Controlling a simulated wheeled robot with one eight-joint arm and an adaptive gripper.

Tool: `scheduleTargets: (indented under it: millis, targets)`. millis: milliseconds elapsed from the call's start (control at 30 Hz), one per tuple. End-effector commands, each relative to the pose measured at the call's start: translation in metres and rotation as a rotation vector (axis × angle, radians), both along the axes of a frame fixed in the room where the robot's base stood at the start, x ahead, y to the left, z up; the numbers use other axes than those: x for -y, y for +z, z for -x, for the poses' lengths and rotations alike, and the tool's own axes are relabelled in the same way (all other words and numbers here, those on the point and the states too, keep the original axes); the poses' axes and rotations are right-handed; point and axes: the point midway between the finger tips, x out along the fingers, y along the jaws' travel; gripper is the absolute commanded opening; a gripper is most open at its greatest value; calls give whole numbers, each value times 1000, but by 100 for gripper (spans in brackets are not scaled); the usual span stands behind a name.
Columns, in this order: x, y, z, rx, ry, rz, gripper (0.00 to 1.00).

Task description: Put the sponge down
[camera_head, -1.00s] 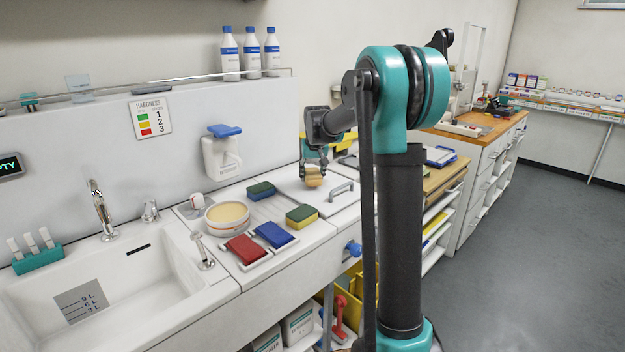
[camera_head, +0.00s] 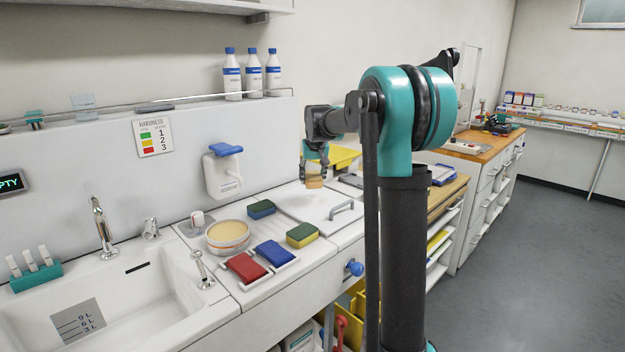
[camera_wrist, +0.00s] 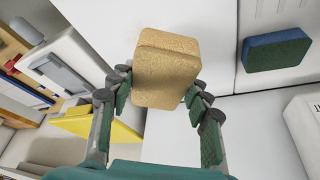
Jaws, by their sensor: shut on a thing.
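A tan sponge (camera_wrist: 165,68) is held between the fingers of my gripper (camera_wrist: 160,88), in the middle of the wrist view. In the head view the sponge (camera_head: 314,182) hangs below my gripper (camera_head: 314,172), over the back right part of the white counter (camera_head: 294,206). I cannot tell exactly how high it is above the surface. A blue and green sponge (camera_head: 261,209) lies on the counter to its left, and it also shows in the wrist view (camera_wrist: 276,50). A yellow and green sponge (camera_head: 302,235) lies nearer the front.
A metal handle (camera_head: 342,209) stands up near the counter's right part. The sink (camera_head: 130,290) is at left. A wall dispenser (camera_head: 224,172) hangs behind.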

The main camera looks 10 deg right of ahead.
Motion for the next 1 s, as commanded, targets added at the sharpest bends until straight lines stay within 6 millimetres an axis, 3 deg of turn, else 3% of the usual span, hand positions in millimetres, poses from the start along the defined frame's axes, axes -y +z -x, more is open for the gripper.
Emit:
scheduleTargets:
  millis: [367,467,733,900,1000]
  targets:
    - [-8,6,5,-2,31,1,21]
    - [-25,21,18,-5,105,0,21]
    - [-90,77,78,-9,416,1,21]
    - [-114,100,105,-3,550,0,21]
    - [-120,102,113,0,586,1,21]
